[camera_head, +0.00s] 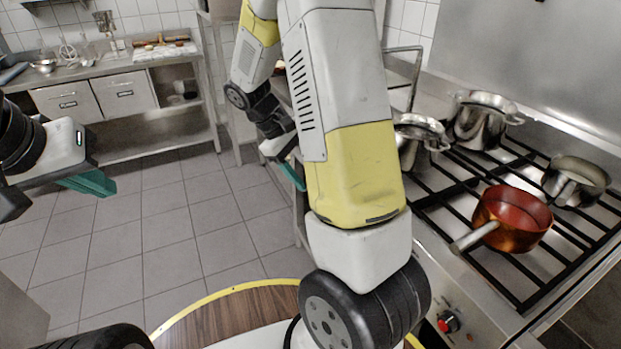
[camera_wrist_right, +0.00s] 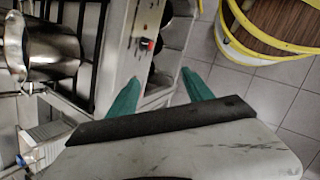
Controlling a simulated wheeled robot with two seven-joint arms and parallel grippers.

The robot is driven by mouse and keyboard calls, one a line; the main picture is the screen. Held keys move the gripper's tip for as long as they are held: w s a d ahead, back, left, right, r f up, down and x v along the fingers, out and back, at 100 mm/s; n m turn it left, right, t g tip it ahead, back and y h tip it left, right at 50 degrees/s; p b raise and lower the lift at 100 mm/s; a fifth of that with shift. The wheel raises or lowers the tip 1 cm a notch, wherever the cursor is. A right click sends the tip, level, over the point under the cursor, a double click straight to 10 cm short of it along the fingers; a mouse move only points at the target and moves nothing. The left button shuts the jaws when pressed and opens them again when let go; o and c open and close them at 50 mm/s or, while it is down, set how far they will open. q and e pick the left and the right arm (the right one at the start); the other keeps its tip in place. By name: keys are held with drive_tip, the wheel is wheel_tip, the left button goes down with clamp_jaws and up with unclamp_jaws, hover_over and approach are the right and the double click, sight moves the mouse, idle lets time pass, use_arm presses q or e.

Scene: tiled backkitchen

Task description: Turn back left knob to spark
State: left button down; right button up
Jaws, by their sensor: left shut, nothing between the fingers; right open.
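A dark knob with a red mark (camera_head: 448,321) sits on the stove's front panel, low in the head view, beside my right arm. A red knob (camera_wrist_right: 147,44) also shows on the steel panel in the right wrist view. I cannot tell whether either is the back left knob; other knobs are hidden or out of view. My right gripper (camera_wrist_right: 158,86) is open and empty, apart from the knob, with its teal fingers spread. In the head view it is partly hidden behind my arm. My left gripper (camera_head: 94,184) is shut and empty at the left, over the floor.
The stove grates (camera_head: 435,202) carry a copper-red pan (camera_head: 513,215), whose handle points toward the front edge, and several steel pots (camera_head: 480,122). A steel counter (camera_head: 90,72) with drawers stands at the back left. The tiled floor (camera_head: 165,220) between is clear.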

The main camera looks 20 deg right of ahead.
drive_tip(key=w+d+f+n+t+h, duration=0.2)
drive_tip(key=w+f+n+h, duration=0.35)
drive_tip(key=f, duration=0.45)
drive_tip(key=w+d+f+n+t+h, duration=0.25)
drive_tip(key=w+f+n+h, duration=0.35)
drive_tip(key=f, duration=0.4)
drive_tip(key=d, duration=0.8)
drive_tip(key=shift+s+f+m+g+h, duration=0.2)
drive_tip(key=shift+s+m+g+h, duration=0.15)
drive_tip(key=shift+s+g+h, duration=0.1)
drive_tip(key=shift+a, duration=0.1)
clamp_jaws()
